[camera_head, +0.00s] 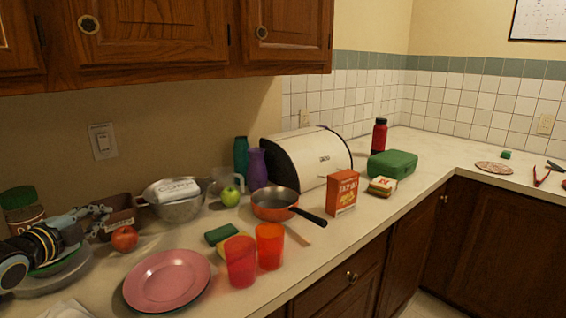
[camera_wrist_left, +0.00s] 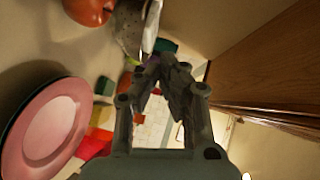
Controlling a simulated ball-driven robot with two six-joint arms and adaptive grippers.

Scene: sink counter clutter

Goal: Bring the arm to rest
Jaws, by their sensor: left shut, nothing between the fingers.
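My left arm comes in from the left edge, low over the counter (camera_head: 330,250). My left gripper (camera_head: 103,213) is shut and empty. It hovers in front of a brown box (camera_head: 122,216), and I cannot tell whether it touches it. In the left wrist view the fingers of the gripper (camera_wrist_left: 160,68) come together with nothing between them. A red apple (camera_head: 124,238) sits just right of and below the gripper; it also shows at the top of the left wrist view (camera_wrist_left: 88,10). My right gripper is not in view.
Right of the gripper stands a metal colander (camera_head: 180,210) with a white packet. A pink plate (camera_head: 167,280), two red cups (camera_head: 240,262) and a pan (camera_head: 274,202) crowd the counter. A dish (camera_head: 65,265) lies under my arm. Wooden cabinets (camera_head: 160,40) overhang the back.

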